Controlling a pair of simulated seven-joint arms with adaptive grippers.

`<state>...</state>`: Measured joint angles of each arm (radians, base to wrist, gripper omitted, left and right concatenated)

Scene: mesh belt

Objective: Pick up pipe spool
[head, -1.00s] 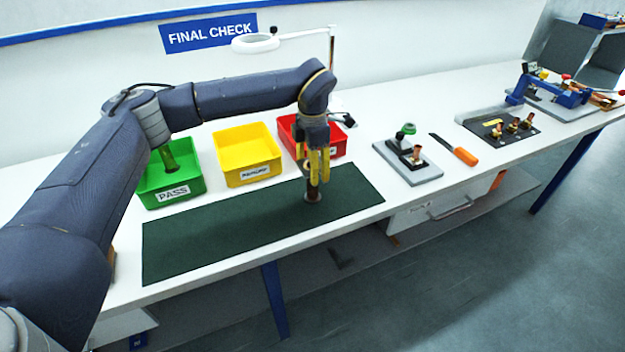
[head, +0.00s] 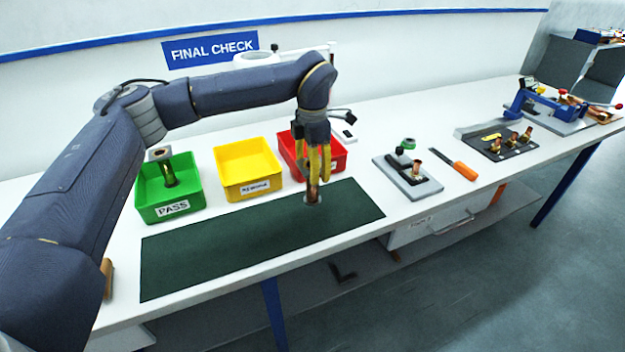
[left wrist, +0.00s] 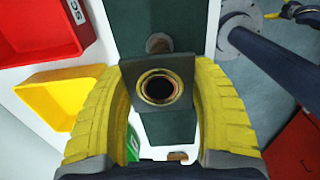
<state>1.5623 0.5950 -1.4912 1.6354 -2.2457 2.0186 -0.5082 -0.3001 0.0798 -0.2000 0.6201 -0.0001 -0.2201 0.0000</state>
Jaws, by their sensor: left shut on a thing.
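The pipe spool (head: 314,192) is a short copper-coloured tube with a grey lower end, over the back right part of the dark green mat (head: 235,248). My left gripper (head: 318,178) points down and is shut on the spool with its yellow fingers. In the left wrist view, a square grey flange with a round copper-rimmed opening (left wrist: 160,88) sits between the two fingers, facing the camera. A small round grey end shows beyond it. I cannot tell whether the spool's lower end touches the mat. My right gripper is not in view.
Green (head: 170,205), yellow (head: 248,178) and red (head: 335,158) bins stand behind the mat. The green bin holds a similar copper piece. A grey fixture (head: 410,180), an orange-handled tool (head: 465,170) and a dark tray (head: 498,148) lie to the right.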

